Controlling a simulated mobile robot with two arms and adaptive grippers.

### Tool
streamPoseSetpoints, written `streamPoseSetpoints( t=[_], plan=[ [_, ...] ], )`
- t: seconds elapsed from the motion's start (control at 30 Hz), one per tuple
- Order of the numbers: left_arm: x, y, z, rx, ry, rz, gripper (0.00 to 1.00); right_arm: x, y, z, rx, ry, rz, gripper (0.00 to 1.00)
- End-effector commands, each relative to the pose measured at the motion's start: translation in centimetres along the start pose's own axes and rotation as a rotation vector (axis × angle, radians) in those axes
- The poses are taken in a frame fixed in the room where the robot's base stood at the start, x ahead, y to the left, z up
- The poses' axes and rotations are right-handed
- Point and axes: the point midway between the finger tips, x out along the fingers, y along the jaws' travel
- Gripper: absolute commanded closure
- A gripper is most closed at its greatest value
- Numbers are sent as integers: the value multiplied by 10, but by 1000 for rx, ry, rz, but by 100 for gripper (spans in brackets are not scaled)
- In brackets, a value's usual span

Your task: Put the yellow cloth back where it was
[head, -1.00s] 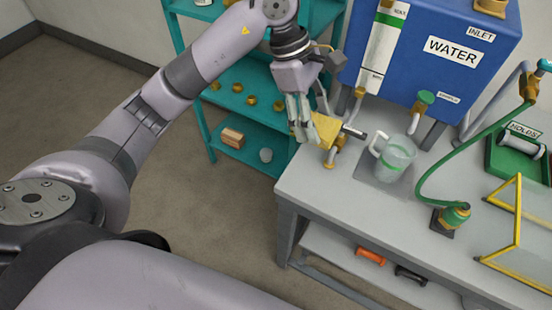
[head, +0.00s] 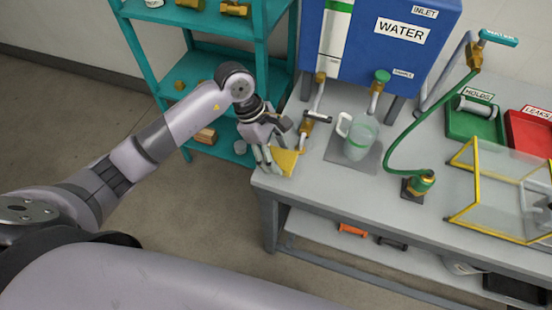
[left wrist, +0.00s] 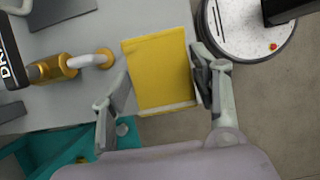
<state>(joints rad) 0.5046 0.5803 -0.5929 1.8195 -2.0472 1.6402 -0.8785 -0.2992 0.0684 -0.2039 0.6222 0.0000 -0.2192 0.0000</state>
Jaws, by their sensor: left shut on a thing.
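The yellow cloth (head: 287,162) is a flat square at the left end of the grey bench (head: 330,190), close to its front left corner. My left gripper (head: 268,158) is shut on it, with a finger on either side of it in the left wrist view (left wrist: 160,85). There the cloth (left wrist: 158,60) looks smooth with a paler strip along its near edge. Whether it touches the bench top or hangs just above it, I cannot tell. My right gripper is not in view.
The brass drain valve (head: 306,127) stands just behind the cloth. A clear jug (head: 360,138) stands to its right, under the blue water tank (head: 385,40). A teal shelf (head: 205,55) is behind my left arm. A green hose (head: 405,130) curves farther right.

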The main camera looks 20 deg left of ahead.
Motion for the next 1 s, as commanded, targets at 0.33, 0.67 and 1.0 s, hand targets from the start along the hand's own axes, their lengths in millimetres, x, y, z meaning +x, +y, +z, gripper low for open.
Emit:
streamPoseSetpoints(
  t=[0.33, 0.67, 1.0],
  plan=[
    [35, -1, -15, -1, 0, -1, 66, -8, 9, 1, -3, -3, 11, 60],
    [38, 0, -16, 0, 0, -1, 43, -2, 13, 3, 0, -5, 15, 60],
    [37, -1, -16, 0, 0, -1, 24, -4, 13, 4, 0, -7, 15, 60]
  ],
)
